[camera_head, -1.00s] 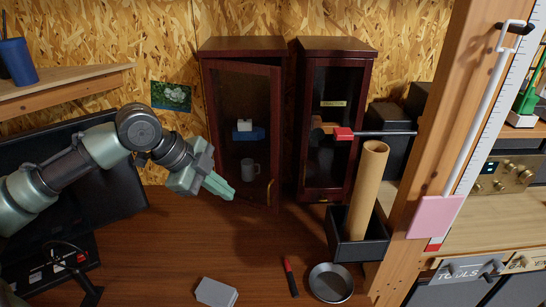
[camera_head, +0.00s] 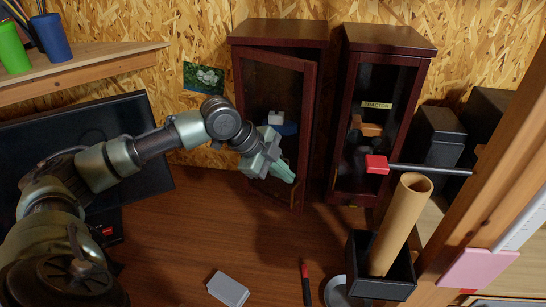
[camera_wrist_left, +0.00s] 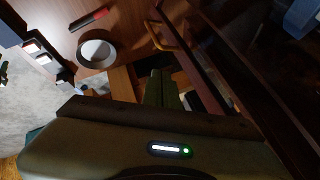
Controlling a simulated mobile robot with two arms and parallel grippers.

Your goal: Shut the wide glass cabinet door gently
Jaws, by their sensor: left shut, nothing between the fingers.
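The wide glass cabinet (camera_head: 280,30) stands against the back wall. Its glass door (camera_head: 308,120) is ajar, with the free right edge standing forward of the frame. My left gripper (camera_head: 291,178) is shut and empty, in front of the lower part of the door near its free edge. I cannot tell whether it touches the door. In the left wrist view the shut fingers (camera_wrist_left: 160,88) show beside the dark door frame, with the curved brass handle (camera_wrist_left: 170,35) beyond them. My right gripper is not in view.
A narrower cabinet (camera_head: 392,38) stands to the right. In front of it are a black bin (camera_head: 395,285) with a cardboard tube (camera_head: 403,220) and a red-ended bar (camera_head: 377,164). A grey box (camera_head: 228,289) and red marker (camera_head: 305,270) lie on the bench.

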